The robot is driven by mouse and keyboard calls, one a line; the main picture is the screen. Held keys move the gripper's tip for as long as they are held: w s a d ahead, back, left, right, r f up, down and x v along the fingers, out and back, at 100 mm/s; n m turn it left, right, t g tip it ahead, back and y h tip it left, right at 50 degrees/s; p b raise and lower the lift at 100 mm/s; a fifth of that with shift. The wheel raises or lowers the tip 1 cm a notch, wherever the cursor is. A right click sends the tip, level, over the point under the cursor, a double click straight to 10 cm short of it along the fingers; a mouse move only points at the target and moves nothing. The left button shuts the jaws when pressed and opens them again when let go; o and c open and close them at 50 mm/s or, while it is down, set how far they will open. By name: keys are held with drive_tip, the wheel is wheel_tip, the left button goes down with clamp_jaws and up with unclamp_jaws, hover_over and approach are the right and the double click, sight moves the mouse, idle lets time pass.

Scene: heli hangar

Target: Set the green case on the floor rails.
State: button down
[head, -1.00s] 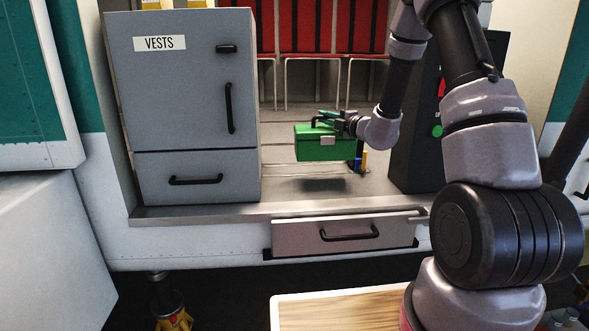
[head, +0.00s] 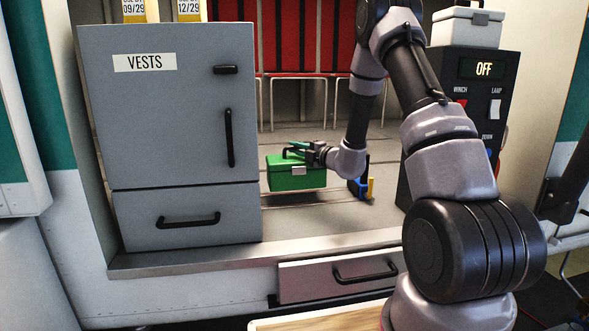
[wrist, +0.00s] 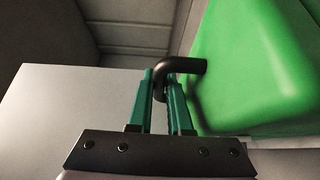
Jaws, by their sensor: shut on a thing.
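The green case (head: 297,175) has a dark top handle and a grey latch on its front. My gripper (head: 300,150) is shut on the case's handle and holds the case inside the helicopter doorway, beside the grey vests cabinet. In the wrist view, the teal fingers of my gripper (wrist: 164,95) close around the black handle, with the green case (wrist: 260,60) on the right. The floor rails (head: 290,198) show as thin pale lines on the cabin floor under and beside the case; part of them is hidden by it. The case looks raised above the floor.
The grey vests cabinet (head: 180,140) stands close left of the case. A dark control box (head: 470,110) reading OFF, with a light case (head: 467,27) on it, stands right. Small blue and yellow items (head: 362,186) sit on the floor behind my gripper. An open drawer (head: 338,274) juts below the sill.

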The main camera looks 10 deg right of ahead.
sight(296, 162)
drive_tip(key=shift+f, duration=2.4)
drive_tip(key=c, duration=0.8)
unclamp_jaws()
drive_tip(key=shift+f, duration=0.15)
drive_tip(key=shift+c, duration=0.2)
